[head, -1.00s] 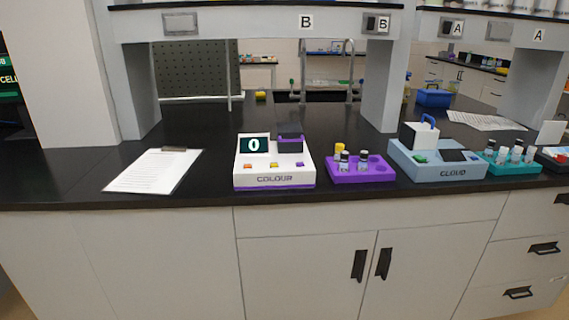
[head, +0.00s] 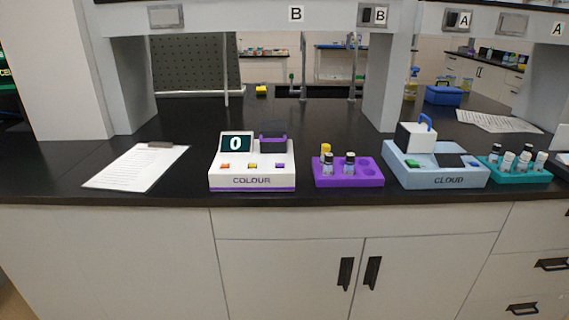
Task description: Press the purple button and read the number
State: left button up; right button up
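The white COLOUR device (head: 253,171) with a purple base edge stands on the black bench near its front edge. Its dark display (head: 236,144) reads 0. Three small buttons sit on its front: an orange one (head: 225,166) at left, a yellow one (head: 252,166) in the middle and a purple one (head: 280,166) at right. Neither of my grippers shows in the head view.
A purple rack (head: 372,178) with several vials stands right of the device. Beyond it are the blue CLOUD device (head: 436,176) and a teal vial rack (head: 520,177). A clipboard (head: 136,167) lies at left. A grey pillar (head: 386,90) rises behind.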

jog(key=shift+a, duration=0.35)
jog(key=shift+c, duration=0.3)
